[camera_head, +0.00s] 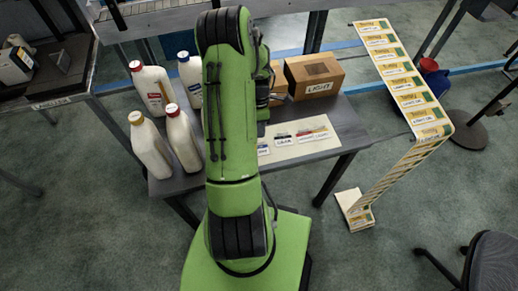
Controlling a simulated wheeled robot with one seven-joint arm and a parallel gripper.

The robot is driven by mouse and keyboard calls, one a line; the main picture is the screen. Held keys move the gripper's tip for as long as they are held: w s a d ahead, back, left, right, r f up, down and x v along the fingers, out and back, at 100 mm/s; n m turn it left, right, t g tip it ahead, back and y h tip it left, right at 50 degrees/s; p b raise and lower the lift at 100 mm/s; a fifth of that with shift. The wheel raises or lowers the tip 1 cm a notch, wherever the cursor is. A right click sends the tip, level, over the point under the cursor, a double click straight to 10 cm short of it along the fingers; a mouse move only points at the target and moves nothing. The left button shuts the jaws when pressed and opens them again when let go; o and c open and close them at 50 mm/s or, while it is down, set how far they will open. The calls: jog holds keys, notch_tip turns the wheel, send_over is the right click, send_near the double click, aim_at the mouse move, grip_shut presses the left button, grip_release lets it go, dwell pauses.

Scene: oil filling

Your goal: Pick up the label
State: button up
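Several labels lie on a pale sheet (335,145) at the right front of the grey table. A red-marked label (320,132) is at the sheet's right, a dark-marked one (283,141) is left of it, and a blue-marked one (263,150) is by my arm. A long strip of yellow and green labels (400,78) runs down the right side to a pale base on the floor. My green arm rises through the middle and covers part of the table. My gripper is hidden behind the arm, so its hold cannot be seen.
A cardboard box marked LIGHT (314,76) stands behind the sheet.

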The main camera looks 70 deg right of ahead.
aim_at(260, 142)
jog(key=f, duration=0.2)
jog(key=a+f, duration=0.1)
jog(key=f, duration=0.2)
jog(key=shift+s, duration=0.2)
grip_shut()
